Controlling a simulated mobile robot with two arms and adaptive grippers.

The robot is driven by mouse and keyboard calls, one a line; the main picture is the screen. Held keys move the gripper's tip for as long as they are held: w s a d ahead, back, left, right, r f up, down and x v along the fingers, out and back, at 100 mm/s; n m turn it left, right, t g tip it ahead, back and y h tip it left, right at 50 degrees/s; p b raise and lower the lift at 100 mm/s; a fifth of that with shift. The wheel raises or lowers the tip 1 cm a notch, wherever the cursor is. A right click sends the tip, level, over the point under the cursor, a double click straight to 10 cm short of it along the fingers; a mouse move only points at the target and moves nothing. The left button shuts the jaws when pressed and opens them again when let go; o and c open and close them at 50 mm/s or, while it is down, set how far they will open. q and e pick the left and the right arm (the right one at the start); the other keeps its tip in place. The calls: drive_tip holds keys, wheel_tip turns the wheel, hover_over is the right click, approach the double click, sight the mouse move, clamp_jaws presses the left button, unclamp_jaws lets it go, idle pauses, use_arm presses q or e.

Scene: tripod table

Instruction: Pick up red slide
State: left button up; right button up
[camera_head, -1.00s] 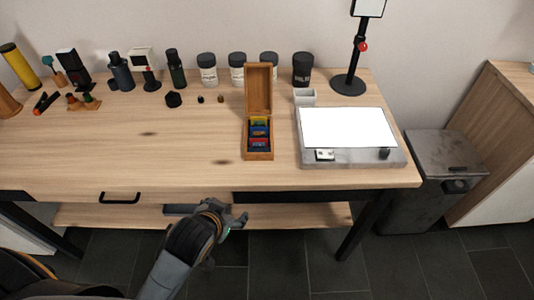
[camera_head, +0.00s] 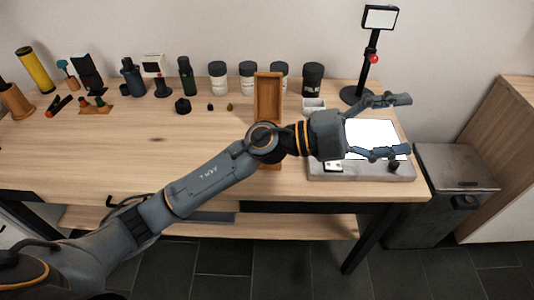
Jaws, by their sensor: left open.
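The wooden slide box (camera_head: 268,96) stands on the table with its lid raised. My left arm crosses in front of it and hides the compartment with the slides, so no red slide is visible now. My left gripper (camera_head: 388,126) is open and empty, with its fingers spread over the right part of the white light panel (camera_head: 360,135), to the right of the box. My right gripper is not in view.
The wooden table (camera_head: 90,150) is bare at its left front. Several jars and bottles (camera_head: 217,78) line the back. A black stand with a small screen (camera_head: 380,18) rises behind the panel. A grey bin (camera_head: 440,200) stands right of the table.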

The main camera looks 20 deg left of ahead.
use_arm(q)
wheel_tip(320, 180, down, 11)
drive_tip(key=a+m+g+y, duration=0.3)
drive_tip(key=m+g+y, duration=0.25)
drive_tip(key=y, duration=0.35)
drive_tip(key=w+a+n+t+y, duration=0.15)
drive_tip(key=w+a+y, duration=0.4)
drive_tip(key=a, duration=0.55)
drive_tip(key=w+a+n+t+y, duration=0.15)
drive_tip(key=w+a+y, duration=0.25)
drive_tip(key=a+y, duration=0.5)
drive_tip(key=a+f, duration=0.1)
drive_tip(key=f, duration=0.1)
drive_tip(key=f+h, duration=0.1)
drive_tip(key=f, duration=0.2)
drive_tip(key=a+f+h, duration=0.1)
drive_tip(key=f, duration=0.2)
drive_tip(key=shift+w+a+f+n+g+p, duration=0.2)
drive_tip(key=shift+w+a+n+g+p, duration=0.05)
drive_tip(key=shift+w+a+p, duration=0.1)
drive_tip(key=f, duration=0.2)
drive_tip(key=w+f+p, duration=0.1)
drive_tip(key=f, duration=0.2)
drive_tip(key=shift+w+d+f, duration=0.15)
drive_tip(key=shift+f, duration=0.1)
drive_tip(key=c, duration=0.8)
